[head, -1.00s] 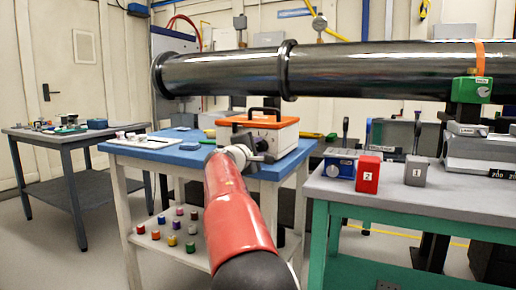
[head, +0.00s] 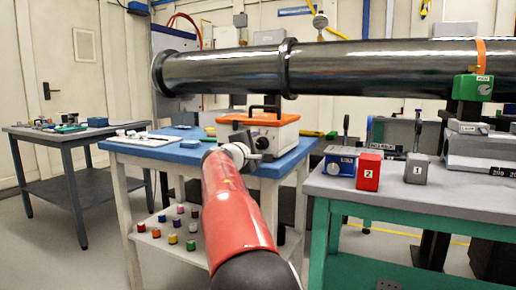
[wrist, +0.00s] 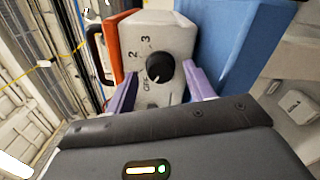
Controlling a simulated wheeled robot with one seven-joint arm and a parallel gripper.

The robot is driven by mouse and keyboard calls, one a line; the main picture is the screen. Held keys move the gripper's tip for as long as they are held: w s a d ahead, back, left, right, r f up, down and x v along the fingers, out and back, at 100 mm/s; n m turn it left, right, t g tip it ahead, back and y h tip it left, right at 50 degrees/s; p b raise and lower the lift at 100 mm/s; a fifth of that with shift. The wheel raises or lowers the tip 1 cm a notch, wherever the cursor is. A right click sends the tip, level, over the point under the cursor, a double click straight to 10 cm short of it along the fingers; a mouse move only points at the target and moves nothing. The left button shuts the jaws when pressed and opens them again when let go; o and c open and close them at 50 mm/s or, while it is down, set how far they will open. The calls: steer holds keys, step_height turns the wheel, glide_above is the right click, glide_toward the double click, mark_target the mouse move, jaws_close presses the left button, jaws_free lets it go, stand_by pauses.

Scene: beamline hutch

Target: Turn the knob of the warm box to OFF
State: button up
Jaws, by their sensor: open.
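The warm box (head: 284,134) is a white box with an orange lid and black handle on the blue table. In the wrist view its white front face (wrist: 180,32) carries a round black knob (wrist: 160,67). The marks 2 and 3 show beside the knob, and a partly hidden OFF mark sits lower left of it. A pale pointer line seems to show on the knob's lower part, but I cannot tell exactly where it points. My gripper (wrist: 158,76) is open, its two purple fingers on either side of the knob. I cannot tell whether they touch it.
The blue table (head: 178,152) holds small items left of the box. Several coloured pots stand on its lower shelf (head: 150,240). A grey bench (head: 420,200) with red block (head: 369,172) and grey block (head: 416,168) is at right. A big dark pipe (head: 220,73) runs above.

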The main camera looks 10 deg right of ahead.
steer(key=b+v, duration=0.1)
steer(key=v, duration=0.5)
steer(key=shift+s+a+b, duration=0.25)
steer(key=shift+b, duration=0.05)
steer(key=s+d+f+m+g+y+p, duration=0.1)
steer(key=s+d+f+m+g+y, duration=0.15)
steer(key=s+d+f, duration=0.35)
steer(key=s+d+f+m+g+y+p, duration=0.1)
steer(key=s+d+f+m+g+y, duration=0.2)
steer(key=s+d, duration=0.45)
steer(key=s+a+f+m+g+y+p, duration=0.1)
steer(key=s+a+f+m, duration=0.1)
steer(key=s+f, duration=0.3)
steer(key=s+a+f+m+g+y, duration=0.1)
steer(key=s+a+f+m+y, duration=0.1)
steer(key=s, duration=1.2)
steer(key=s+a+f+m+g+y+p, duration=0.1)
steer(key=s+a+f+m+y, duration=0.1)
steer(key=s+a+f+m, duration=0.2)
steer(key=s+a+f, duration=0.1)
steer(key=s+f, duration=0.2)
steer(key=s, duration=0.3)
steer(key=shift+f+p, duration=0.3)
steer(key=shift+f, duration=0.05)
steer(key=shift+m+g, duration=0.25)
